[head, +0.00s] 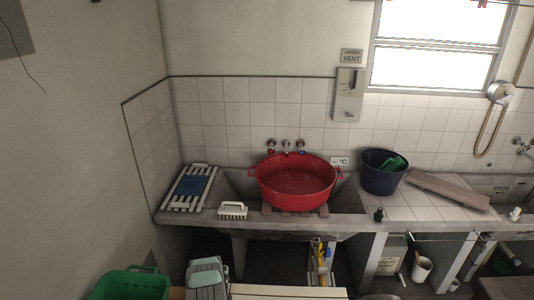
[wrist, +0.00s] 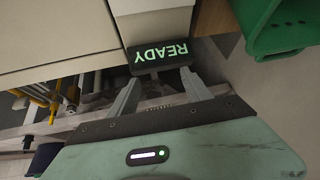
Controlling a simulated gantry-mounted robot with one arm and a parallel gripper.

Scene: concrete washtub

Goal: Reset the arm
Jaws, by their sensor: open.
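My gripper (wrist: 160,90) shows in the wrist view, its two grey fingers spread apart with nothing held between them. A dark panel with lit green letters reading READY (wrist: 160,56), upside down, is just past the fingertips. I cannot tell whether the fingers touch it. A teal shell with a small lit indicator fills the bottom of the wrist view. In the head view, a teal and grey part at the bottom, left of centre, looks like my arm; no jaws can be made out there.
A green basket (head: 130,284) stands at bottom left; it also shows in the wrist view (wrist: 282,28). A red basin (head: 297,185) sits over the concrete washtub (head: 345,222). A white brush (head: 233,210), a slatted rack (head: 187,188), a dark blue bucket (head: 383,175) and a board (head: 447,190) rest along the counter.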

